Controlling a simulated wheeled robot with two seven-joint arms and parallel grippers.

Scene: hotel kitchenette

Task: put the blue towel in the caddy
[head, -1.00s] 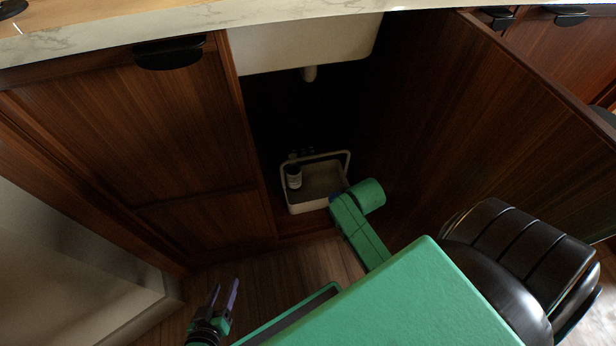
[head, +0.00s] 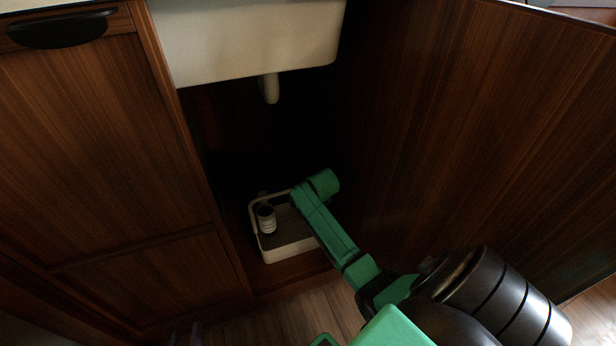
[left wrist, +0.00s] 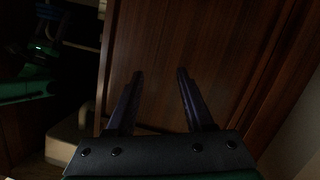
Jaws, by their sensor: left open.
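The caddy (head: 290,250), a pale open bin with a raised handle, stands on the floor of the open cabinet under the sink. A small white bottle (head: 267,219) stands inside it at the left. My green right arm reaches across its right side; the right gripper is hidden behind that arm. My left gripper (head: 185,336) barely shows at the bottom edge. In the left wrist view its two fingers (left wrist: 160,75) are apart with nothing between them, in front of a wood panel. I cannot make out a blue towel; a small dark blue patch at the left wrist view's upper left is unclear.
The white sink basin (head: 250,40) and its drain pipe (head: 269,88) hang above the caddy. A closed wood front (head: 110,150) bounds the opening at left and an open door (head: 450,130) at right. The cabinet interior is very dark.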

